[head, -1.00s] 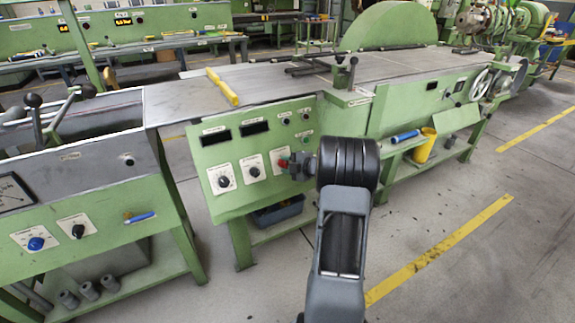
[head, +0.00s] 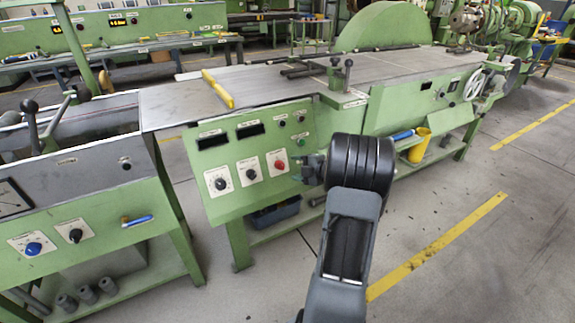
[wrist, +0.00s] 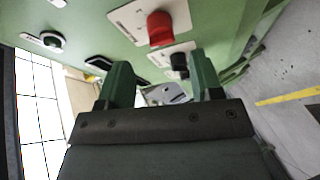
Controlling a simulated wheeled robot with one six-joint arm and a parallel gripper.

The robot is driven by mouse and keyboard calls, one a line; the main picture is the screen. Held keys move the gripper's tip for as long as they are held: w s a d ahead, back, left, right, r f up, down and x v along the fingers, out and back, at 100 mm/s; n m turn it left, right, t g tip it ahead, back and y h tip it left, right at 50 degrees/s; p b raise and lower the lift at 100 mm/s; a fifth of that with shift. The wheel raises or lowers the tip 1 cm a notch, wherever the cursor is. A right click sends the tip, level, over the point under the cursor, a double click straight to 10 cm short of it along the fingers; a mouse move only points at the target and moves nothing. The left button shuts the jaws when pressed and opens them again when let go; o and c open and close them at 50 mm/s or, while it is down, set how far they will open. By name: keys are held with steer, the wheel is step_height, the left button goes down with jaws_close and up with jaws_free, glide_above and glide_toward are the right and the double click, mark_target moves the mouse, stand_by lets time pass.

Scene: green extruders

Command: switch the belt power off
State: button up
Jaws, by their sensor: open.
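A green slanted control panel (head: 240,185) in the head view carries a red knob (head: 279,165) on a white plate at its lower right. Two dark knobs, a left one (head: 220,183) and a middle one (head: 250,174), sit on similar plates beside it. My gripper (head: 312,166) is open and empty, just right of the red knob and apart from it. In the wrist view the red knob (wrist: 160,28) stands above the gap between my two green fingers (wrist: 162,78), with a dark knob (wrist: 180,64) behind. The labels are too small to read, so which knob is belt power cannot be told.
A second green panel (head: 90,240) with a blue knob (head: 33,248) stands at the left. A yellow bar (head: 217,88) lies on the machine top. A yellow cup (head: 421,144) stands on a shelf at the right. The grey floor (head: 490,230) at the right is clear.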

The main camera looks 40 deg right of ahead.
steer(key=p+v, duration=0.1)
steer(key=v, duration=0.6)
steer(key=shift+s, duration=0.15)
steer(key=shift+d, duration=0.15)
steer(key=s+d+f+m+g+h+p, duration=0.2)
steer(key=s+d+m+g+h, duration=0.25)
steer(key=d+m+h, duration=0.5)
steer(key=s+a+r+m+g+y+p, duration=0.1)
steer(key=s+a+r+m+g+p, duration=0.1)
steer(key=a+r+p, duration=0.4)
steer(key=s+a+r+m+g+y+p, duration=0.1)
steer(key=a+r+p, duration=0.6)
steer(key=a, duration=1.4)
steer(key=s+a+r+m+g+y+p, duration=0.2)
steer(key=s+a+r+m+p, duration=0.3)
steer(key=a+r, duration=0.9)
steer(key=shift+a+r+g+y+p, duration=0.15)
steer(key=shift+r+g+y+p, duration=0.2)
steer(key=shift+y+p, duration=0.45)
